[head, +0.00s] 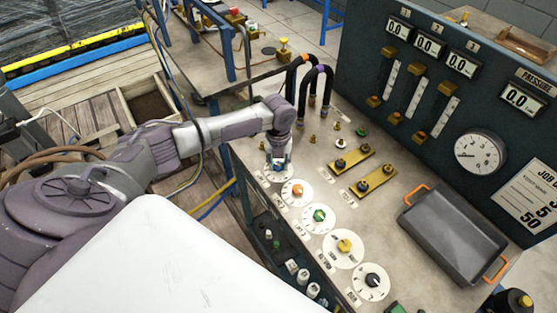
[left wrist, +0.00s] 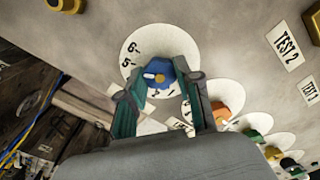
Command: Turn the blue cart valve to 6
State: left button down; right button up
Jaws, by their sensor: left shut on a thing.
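The blue valve knob (left wrist: 158,70) sits on a round white dial plate (left wrist: 160,36) in the left wrist view. The figures 6 and 5 show at the dial's upper left, and 2 and 1 below the knob. The knob has a small pale mark on its face. My left gripper (left wrist: 160,82) is shut on the blue knob, one finger on each side. In the head view my left gripper (head: 278,163) is over the first dial of the row and covers most of the knob. My right gripper is not in view.
The row continues with orange (head: 297,190), green (head: 319,215), yellow (head: 344,246) and black (head: 372,281) knobs on white dials. Black hoses (head: 327,84) arch behind the gripper. A grey tray (head: 452,236) with orange handles lies at right, before the gauge panel (head: 440,80).

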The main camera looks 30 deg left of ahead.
aim_at(278, 165)
pick_arm(q)
jog(key=m+b, duration=0.1)
jog(key=m, duration=0.4)
jog(key=shift+m, duration=0.4)
dwell(0.3)
jog(key=c, duration=0.8)
grip_release()
notch_tip(278, 165, up, 12)
